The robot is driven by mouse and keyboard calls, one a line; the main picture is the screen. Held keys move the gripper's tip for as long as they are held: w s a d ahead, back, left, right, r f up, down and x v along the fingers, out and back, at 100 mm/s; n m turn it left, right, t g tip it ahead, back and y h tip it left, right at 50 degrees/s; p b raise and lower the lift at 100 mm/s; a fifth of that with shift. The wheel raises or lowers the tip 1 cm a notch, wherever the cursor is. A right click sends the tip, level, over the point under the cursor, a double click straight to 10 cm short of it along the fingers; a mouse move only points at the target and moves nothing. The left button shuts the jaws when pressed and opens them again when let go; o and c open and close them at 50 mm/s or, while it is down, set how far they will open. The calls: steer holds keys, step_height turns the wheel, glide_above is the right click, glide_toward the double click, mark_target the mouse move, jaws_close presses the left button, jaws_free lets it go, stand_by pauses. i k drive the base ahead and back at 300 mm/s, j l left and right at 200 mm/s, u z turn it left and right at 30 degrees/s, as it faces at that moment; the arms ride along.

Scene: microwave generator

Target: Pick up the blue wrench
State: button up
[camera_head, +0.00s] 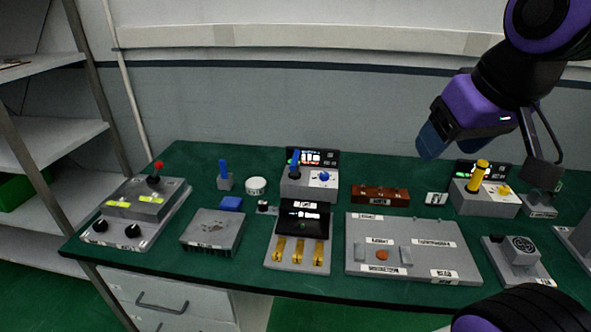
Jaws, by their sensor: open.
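No blue thing shows a clear wrench shape at this size. A slim blue upright piece (223,168) stands on a small grey block at the left middle of the green table. Another blue upright piece (295,163) rises from a grey box with a dark display, beside a small blue knob (324,176). A flat blue block (231,203) lies in front of the first piece. I cannot tell which is the wrench. My gripper (431,142) is open, above the table's far right part. It is well to the right of these blue things and apart from them.
The green table (215,268) is crowded with panels. A box with a red-tipped lever (158,168) stands left; a box with a yellow handle (479,178) is below and right of my gripper. A brown block (380,195) lies between. Grey shelves (50,140) stand at left.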

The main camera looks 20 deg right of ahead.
mark_target(294, 175)
steer(key=k+l+z, duration=0.1)
steer(key=l+z, duration=0.3)
steer(key=l, duration=1.1)
steer(key=l+z, duration=0.4)
steer(key=l, duration=1.1)
steer(key=j+u, duration=0.1)
steer(key=u, duration=0.3)
steer(key=k+j+u, duration=0.1)
steer(key=u, duration=0.25)
steer(key=j+u, duration=0.15)
steer(key=u, duration=0.25)
steer(key=k+j+u, duration=0.1)
steer(key=u, duration=0.25)
steer(key=i+j+z, duration=0.1)
steer(key=z, duration=0.4)
steer(key=i+j+z, duration=0.25)
steer(key=j, duration=0.15)
steer(key=j+z, duration=0.25)
steer(key=j, duration=0.2)
steer(key=i+j+z, duration=0.1)
steer(key=j+z, duration=0.15)
steer(key=j, duration=0.2)
steer(key=i+j+z, duration=0.1)
steer(key=j, duration=0.75)
steer(key=i+j, duration=0.15)
steer(key=j, duration=0.7)
steer(key=i+j+z, duration=0.15)
steer(key=j, duration=0.7)
steer(key=k, duration=0.05)
